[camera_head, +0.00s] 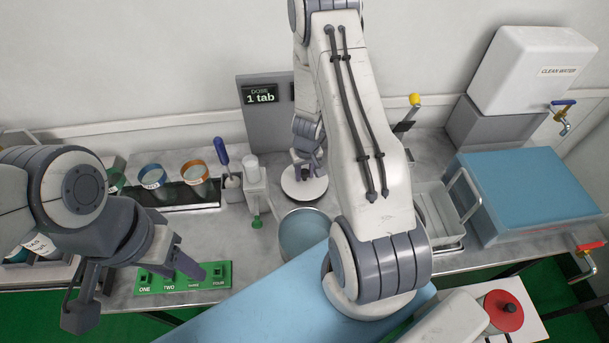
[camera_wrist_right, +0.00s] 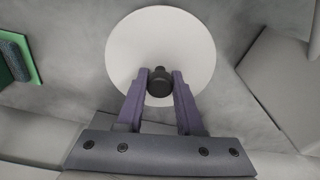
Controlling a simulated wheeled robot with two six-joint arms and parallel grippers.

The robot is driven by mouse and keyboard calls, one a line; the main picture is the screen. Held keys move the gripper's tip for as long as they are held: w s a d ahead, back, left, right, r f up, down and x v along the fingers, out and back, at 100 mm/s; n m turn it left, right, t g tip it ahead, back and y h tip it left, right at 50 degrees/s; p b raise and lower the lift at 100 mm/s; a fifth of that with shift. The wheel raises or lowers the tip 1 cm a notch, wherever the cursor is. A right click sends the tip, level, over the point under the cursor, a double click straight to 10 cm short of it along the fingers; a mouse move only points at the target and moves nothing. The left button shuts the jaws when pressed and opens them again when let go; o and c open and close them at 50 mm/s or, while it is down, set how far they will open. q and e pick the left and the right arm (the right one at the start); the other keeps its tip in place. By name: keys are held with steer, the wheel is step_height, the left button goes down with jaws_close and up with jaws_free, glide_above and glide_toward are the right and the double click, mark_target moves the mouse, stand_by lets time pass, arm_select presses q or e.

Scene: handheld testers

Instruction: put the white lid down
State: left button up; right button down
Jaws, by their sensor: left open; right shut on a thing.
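The white lid (camera_head: 304,188) is a flat round disc with a dark knob, near the middle of the counter in the head view. It also fills the middle of the right wrist view (camera_wrist_right: 160,40). My right gripper (camera_wrist_right: 160,84) is shut on the black knob, with a purple finger on each side. In the head view the right gripper (camera_head: 307,160) is partly hidden by my arm. I cannot tell whether the lid touches the counter. My left gripper (camera_head: 132,290) is open and empty, at the front left by the green numbered board (camera_head: 182,278).
A round container with bluish contents (camera_head: 303,232) stands just in front of the lid. A dispenser with a green tip (camera_head: 255,190) and a blue-handled tool (camera_head: 222,152) are to its left. A grey display panel (camera_head: 262,130) stands behind. A dish rack (camera_head: 440,212) is at right.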

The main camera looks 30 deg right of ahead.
steer(key=shift+f, duration=0.1)
steer(key=c, duration=0.5)
jaws_free()
steer(key=shift+c, duration=0.2)
